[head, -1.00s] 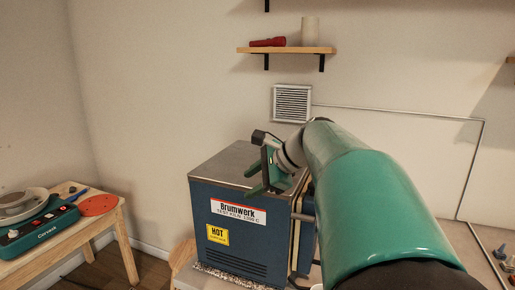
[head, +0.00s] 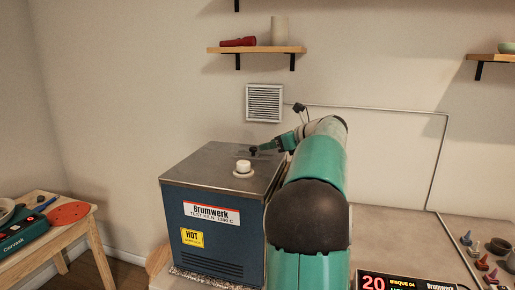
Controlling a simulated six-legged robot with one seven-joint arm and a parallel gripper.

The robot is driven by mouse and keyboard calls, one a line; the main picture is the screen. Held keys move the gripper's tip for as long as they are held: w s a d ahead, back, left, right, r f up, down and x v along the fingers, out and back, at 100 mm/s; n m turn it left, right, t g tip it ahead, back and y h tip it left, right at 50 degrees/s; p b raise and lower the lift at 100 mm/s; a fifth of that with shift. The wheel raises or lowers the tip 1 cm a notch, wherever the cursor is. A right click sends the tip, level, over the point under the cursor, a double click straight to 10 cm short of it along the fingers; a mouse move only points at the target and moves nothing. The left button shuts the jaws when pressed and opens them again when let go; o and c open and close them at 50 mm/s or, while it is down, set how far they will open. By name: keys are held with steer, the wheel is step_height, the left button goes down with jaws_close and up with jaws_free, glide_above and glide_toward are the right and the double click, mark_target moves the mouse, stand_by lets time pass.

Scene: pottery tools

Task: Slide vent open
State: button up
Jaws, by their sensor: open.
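The blue test kiln (head: 213,222) has a flat grey metal top. A white round plug or knob (head: 243,168) on a pale base stands on that top. A small dark piece (head: 253,151) shows near the back of the top; I cannot tell whether it is a vent knob or part of my fingertips. My gripper (head: 264,148) is open, low over the back right of the kiln top, its fingers pointing left at the dark piece. Whether they touch it cannot be seen. A white louvred grille (head: 265,102) is on the wall behind.
A shelf (head: 257,50) with a red torch (head: 238,42) and a pale cylinder (head: 279,31) hangs above. A display (head: 405,281) stands at front right, with small tools (head: 482,264) beyond. A wooden table (head: 68,236) is at left.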

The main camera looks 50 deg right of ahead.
mark_target(254, 148)
steer(key=x, duration=0.6)
steer(key=shift+w+f, duration=0.1)
steer(key=shift+w, duration=0.2)
